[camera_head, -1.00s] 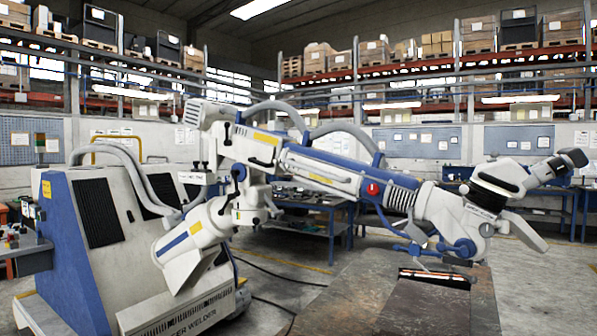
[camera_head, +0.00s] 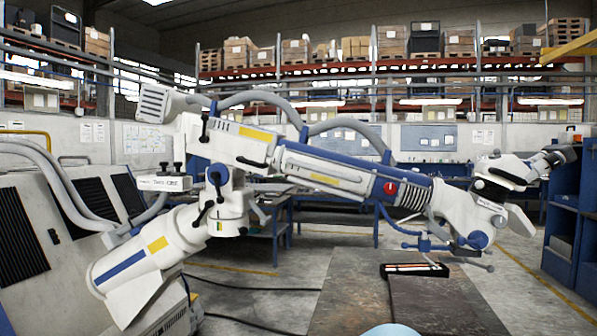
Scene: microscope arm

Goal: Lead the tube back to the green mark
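A large white and blue jointed arm (camera_head: 335,168) reaches across the view from a machine at the left. Its long white and blue tube slopes down to the right, with a red knob (camera_head: 390,188) on its side. At its right end is a white head with a black ring and eyepiece (camera_head: 510,172). Blue fittings and a thin handle bar (camera_head: 445,246) hang below the head. Neither of my grippers is in view, and nothing visible holds the tube.
The machine's grey-white cabinet (camera_head: 55,265) fills the lower left. A dark metal table (camera_head: 375,300) lies below the head, bearing a flat black case (camera_head: 415,269). A blue cabinet (camera_head: 575,215) stands at the right. A pale blue rounded shape at the bottom edge is unclear.

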